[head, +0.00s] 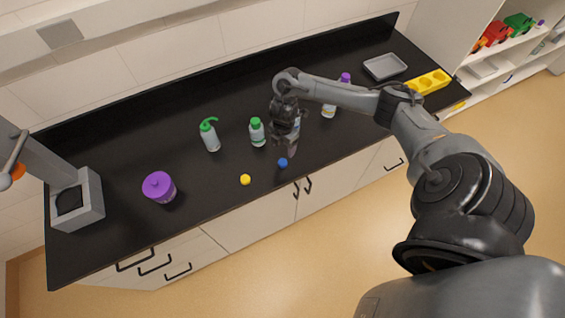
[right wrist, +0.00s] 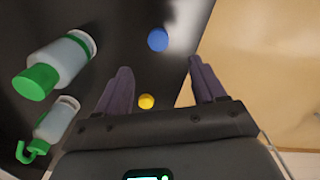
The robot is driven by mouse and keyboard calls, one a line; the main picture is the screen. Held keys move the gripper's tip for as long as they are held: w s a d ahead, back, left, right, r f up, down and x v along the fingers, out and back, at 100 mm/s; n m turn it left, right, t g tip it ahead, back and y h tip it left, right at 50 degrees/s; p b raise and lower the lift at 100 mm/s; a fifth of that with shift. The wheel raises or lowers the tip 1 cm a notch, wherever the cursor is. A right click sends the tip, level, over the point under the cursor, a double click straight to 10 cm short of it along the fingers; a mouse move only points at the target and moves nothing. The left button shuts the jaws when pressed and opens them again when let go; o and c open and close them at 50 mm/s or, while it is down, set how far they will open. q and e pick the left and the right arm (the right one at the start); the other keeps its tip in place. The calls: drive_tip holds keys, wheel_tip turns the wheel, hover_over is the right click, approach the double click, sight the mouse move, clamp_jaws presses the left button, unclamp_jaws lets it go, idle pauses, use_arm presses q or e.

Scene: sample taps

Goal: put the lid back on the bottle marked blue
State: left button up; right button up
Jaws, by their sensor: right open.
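The blue lid (head: 283,163) lies on the black counter near its front edge; it also shows in the right wrist view (right wrist: 158,39). My right gripper (head: 286,150) is just above and behind it in the head view. In the right wrist view the gripper (right wrist: 160,68) has its fingers apart with nothing between them, and the blue lid is beyond the fingertips. A bottle (head: 297,117) is mostly hidden behind the gripper; I cannot make out its mark. Another pale bottle (head: 328,111) stands to its right, with a yellowish band. My left gripper is not in view.
A yellow lid (head: 245,180) lies left of the blue one. A grey tray (head: 385,67) and a yellow holder (head: 428,82) are at the right.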

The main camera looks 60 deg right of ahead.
hover_over(283, 161)
drive_tip(key=f, duration=0.5)
drive_tip(key=shift+s+a, duration=0.2)
drive_tip(key=shift+f, duration=0.3)
drive_tip(key=shift+f, duration=0.1)
drive_tip(key=shift+w+d+f, duration=0.1)
drive_tip(key=shift+f, duration=1.15)
drive_tip(key=shift+w+d+f, duration=0.1)
drive_tip(key=shift+f, duration=1.15)
drive_tip(key=c, duration=1.1)
